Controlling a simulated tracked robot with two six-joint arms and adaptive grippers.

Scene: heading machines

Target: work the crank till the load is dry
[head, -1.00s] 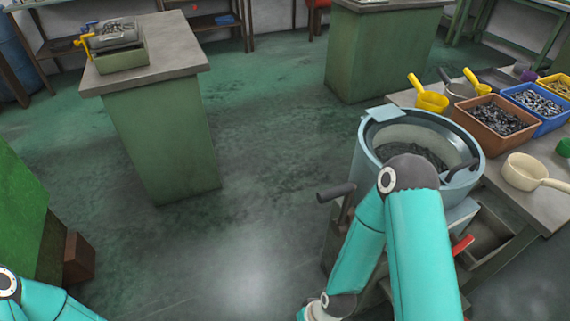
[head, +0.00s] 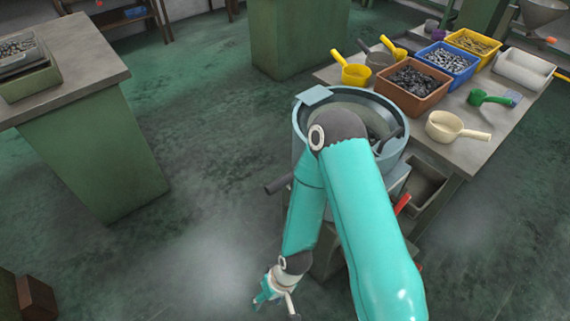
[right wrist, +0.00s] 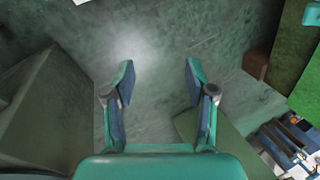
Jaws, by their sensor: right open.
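The grey-blue drum machine (head: 299,125) stands left of the bench. My right arm crosses in front of it and hides most of the inside, so the load cannot be made out. The crank's dark handle (head: 279,185) sticks out from the machine's left side. My right gripper (head: 268,298) hangs low, below the handle and apart from it. In the right wrist view my right gripper (right wrist: 160,85) is open, its fingers wide apart with only floor between them. My left gripper is out of view.
A red lever (head: 402,204) and a metal tray (head: 428,183) are at the machine's right. The bench holds a brown bin (head: 412,94) of dark parts, a blue bin (head: 447,62), a yellow bin (head: 474,41) and a cream scoop (head: 455,128). Floor left of the machine is clear.

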